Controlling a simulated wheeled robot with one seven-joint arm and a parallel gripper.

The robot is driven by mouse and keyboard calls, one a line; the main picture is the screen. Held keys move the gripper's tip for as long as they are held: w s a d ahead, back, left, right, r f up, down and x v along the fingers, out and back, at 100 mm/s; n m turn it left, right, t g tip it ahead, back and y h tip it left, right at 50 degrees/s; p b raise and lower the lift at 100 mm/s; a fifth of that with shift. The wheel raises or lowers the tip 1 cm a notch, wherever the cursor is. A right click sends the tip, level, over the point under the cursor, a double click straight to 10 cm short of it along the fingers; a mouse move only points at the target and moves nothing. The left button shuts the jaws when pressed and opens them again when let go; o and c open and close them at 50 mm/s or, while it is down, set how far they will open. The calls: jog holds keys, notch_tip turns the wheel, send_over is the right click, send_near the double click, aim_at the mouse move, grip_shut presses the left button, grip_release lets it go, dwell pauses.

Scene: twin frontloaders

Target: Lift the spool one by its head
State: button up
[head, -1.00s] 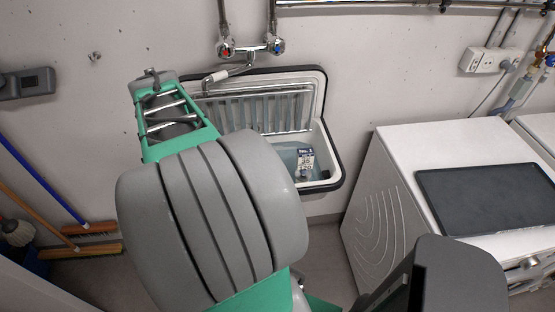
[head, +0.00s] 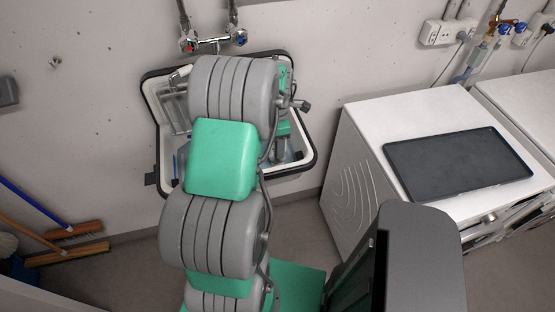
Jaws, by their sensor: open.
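I cannot make out the spool or its head anywhere in the head view. My grey and green arm reaches up the middle of the picture and over the wall sink (head: 308,166), hiding much of the basin. The fingers of my gripper are not visible; the far end of the arm is hidden behind its nearer links, over or in the sink. I cannot tell whether it touches anything there.
A tap with red and blue knobs (head: 213,42) is on the wall above the sink. A white front-loading machine (head: 365,125) with a dark tray (head: 458,163) on top stands at right. Brooms (head: 68,252) lean at lower left. Some floor shows between sink and machine.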

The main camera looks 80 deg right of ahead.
jog(key=shift+f, duration=0.1)
jog(key=shift+c, duration=0.4)
grip_shut()
dwell(0.9)
